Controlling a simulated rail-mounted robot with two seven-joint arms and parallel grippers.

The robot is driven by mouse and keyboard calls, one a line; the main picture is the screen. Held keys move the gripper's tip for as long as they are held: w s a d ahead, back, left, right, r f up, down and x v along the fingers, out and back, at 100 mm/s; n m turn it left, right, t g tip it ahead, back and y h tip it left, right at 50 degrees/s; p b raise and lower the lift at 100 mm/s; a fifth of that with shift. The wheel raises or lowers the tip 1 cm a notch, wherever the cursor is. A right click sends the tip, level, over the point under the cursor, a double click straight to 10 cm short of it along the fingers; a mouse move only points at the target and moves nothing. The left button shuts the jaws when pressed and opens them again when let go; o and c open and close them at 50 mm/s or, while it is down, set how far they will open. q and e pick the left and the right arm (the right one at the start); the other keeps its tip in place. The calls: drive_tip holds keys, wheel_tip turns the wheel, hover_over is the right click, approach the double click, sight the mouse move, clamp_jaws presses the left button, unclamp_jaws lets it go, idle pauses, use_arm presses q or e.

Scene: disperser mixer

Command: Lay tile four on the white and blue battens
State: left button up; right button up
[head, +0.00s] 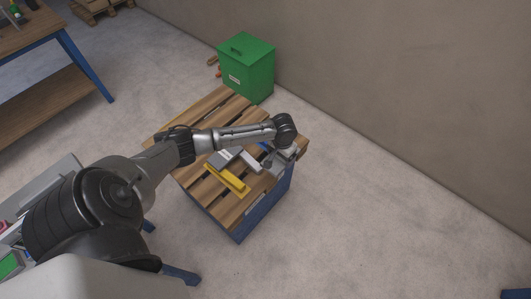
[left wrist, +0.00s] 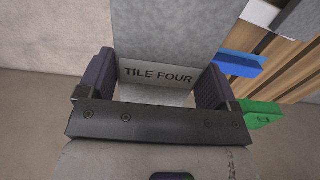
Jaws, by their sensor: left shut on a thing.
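My left gripper (left wrist: 157,85) is shut on tile four, a grey slab (left wrist: 170,30) with a "TILE FOUR" label, in the left wrist view. In the head view the gripper (head: 279,158) is over the right end of the slatted table, and the tile there is partly hidden by the arm. The blue batten (left wrist: 238,65) and the white batten (left wrist: 260,13) lie to the right of the tile in the wrist view. The white batten also shows in the head view (head: 251,161). I cannot tell whether the held tile touches the battens. My right gripper is not in view.
A yellow batten (head: 228,180) lies near the table's front, with another grey tile (head: 222,159) beside it. The wooden slatted top (head: 205,104) is bare at the back. A green bin (head: 247,70) stands behind, by the wall.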

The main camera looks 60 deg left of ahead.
use_arm(q)
drive_tip(key=a+f+b, duration=0.1)
drive_tip(key=a+f, duration=0.2)
drive_tip(key=a+f+b, duration=0.2)
drive_tip(key=a+f, duration=0.1)
drive_tip(key=s+a+f+b, duration=0.1)
drive_tip(key=a+f+b, duration=0.1)
drive_tip(key=a+f, duration=0.1)
drive_tip(key=shift+a+f, duration=0.2)
drive_tip(key=shift+a, duration=0.4)
drive_tip(key=shift+f, duration=0.3)
drive_tip(key=shift+w+f, duration=0.1)
drive_tip(key=shift+f, duration=0.05)
drive_tip(key=shift+f, duration=0.15)
drive_tip(key=o, duration=0.9)
drive_tip(key=shift+o, duration=0.8)
